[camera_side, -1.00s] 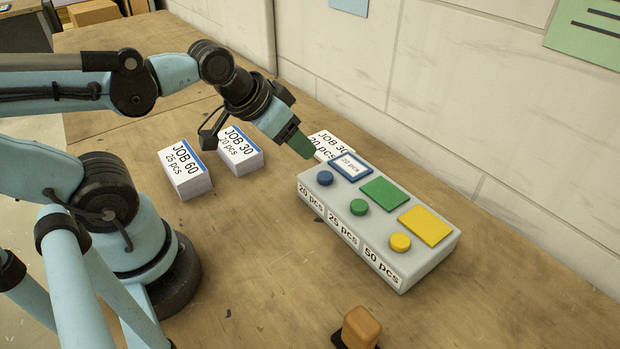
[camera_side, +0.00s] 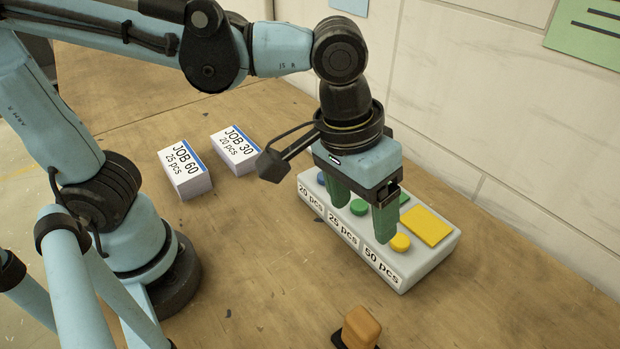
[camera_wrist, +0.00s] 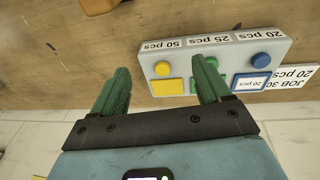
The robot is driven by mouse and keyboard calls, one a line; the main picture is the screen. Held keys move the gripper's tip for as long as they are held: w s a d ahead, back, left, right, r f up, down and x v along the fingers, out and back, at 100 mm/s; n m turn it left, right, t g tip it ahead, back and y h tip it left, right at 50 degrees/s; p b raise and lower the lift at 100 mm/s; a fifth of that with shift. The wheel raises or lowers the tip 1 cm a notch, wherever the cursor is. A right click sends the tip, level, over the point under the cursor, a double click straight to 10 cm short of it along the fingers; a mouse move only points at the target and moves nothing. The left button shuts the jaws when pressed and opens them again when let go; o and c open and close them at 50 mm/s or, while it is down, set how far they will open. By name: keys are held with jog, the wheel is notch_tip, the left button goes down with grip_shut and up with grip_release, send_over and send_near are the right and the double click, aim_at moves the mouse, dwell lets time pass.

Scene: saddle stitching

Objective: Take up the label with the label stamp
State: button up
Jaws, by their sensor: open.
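The likely label stamp is an orange-brown block (camera_side: 361,326) on a dark base at the bottom edge of the side view, partly cut off. An orange-brown piece at the top edge of the wrist view (camera_wrist: 99,5) may be the same block. A white "20 pcs" label in a blue frame (camera_wrist: 251,82) lies on the grey box; my gripper hides it in the side view. My gripper (camera_side: 362,222) is open and empty, with green fingers pointing down over the box. In the wrist view (camera_wrist: 160,66) its fingers are well apart.
The grey box (camera_side: 425,274) carries blue, green and yellow buttons and a yellow pad (camera_side: 428,226). The JOB 60 stack (camera_side: 185,170) and JOB 30 stack (camera_side: 235,150) stand to its left. Bare table separates box and block.

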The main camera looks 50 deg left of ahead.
jog(key=g+y, duration=0.1)
jog(key=g, duration=0.1)
send_over(364, 321)
jog(key=shift+w+a+f, duration=0.1)
jog(key=shift+w+a, duration=0.05)
jog(key=shift+w, duration=0.1)
jog(key=shift+s+d+f, duration=0.1)
jog(key=shift+s+d, duration=0.05)
jog(key=shift+d, duration=0.05)
jog(key=shift+s+f, duration=0.1)
jog(key=shift+f, duration=5.85)
jog(key=shift+c, duration=0.2)
jog(key=c, duration=1.2)
jog(key=shift+o, duration=0.2)
jog(key=shift+r, duration=0.2)
notch_tip(364, 321, up, 10)
jog(key=shift+f, duration=0.15)
